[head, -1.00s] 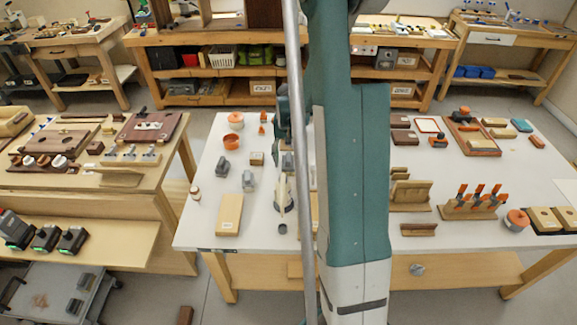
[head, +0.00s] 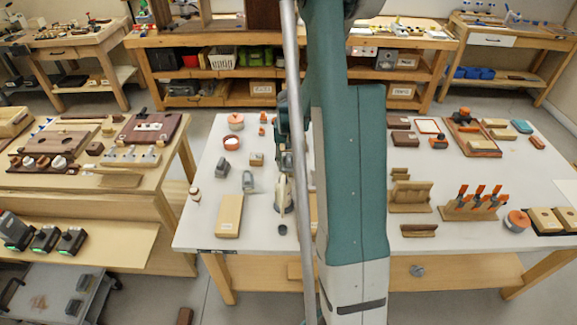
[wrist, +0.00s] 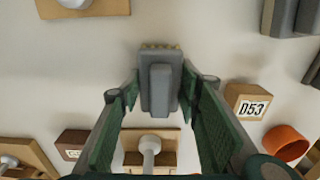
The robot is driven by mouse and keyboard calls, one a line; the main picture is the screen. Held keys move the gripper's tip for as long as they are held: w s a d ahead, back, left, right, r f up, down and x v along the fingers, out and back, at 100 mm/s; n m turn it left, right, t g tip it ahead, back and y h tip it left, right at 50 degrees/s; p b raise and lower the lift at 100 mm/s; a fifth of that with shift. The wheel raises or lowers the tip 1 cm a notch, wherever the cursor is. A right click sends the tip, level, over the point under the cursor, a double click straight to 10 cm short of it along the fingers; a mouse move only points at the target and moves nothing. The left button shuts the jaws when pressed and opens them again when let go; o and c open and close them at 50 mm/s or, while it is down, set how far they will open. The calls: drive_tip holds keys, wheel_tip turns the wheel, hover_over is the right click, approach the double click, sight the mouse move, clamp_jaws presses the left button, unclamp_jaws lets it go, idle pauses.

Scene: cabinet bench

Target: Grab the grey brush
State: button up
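The grey brush (wrist: 160,82) shows in the wrist view as a block with a raised handle and a row of yellowish bristles at its upper end. My gripper (wrist: 160,92) is open, with one green finger on each side of the brush. Narrow gaps seem to remain between the fingertips and its sides; I cannot tell if either touches. In the head view my gripper (head: 284,150) is over the left part of the white table, partly behind my arm. I cannot make out the brush there.
A wooden block labelled D53 (wrist: 246,101) and an orange bowl (wrist: 285,142) lie right of the brush. A pale peg on a wooden base (wrist: 150,150) is below it. Grey pieces (wrist: 290,16) are at upper right. The white table (head: 255,228) has bare patches between objects.

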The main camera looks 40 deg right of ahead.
sight(289, 157)
drive_tip(key=shift+c, duration=1.2)
drive_tip(key=shift+r, duration=0.1)
drive_tip(key=shift+r+p, duration=0.8)
drive_tip(key=shift+r, duration=4.15)
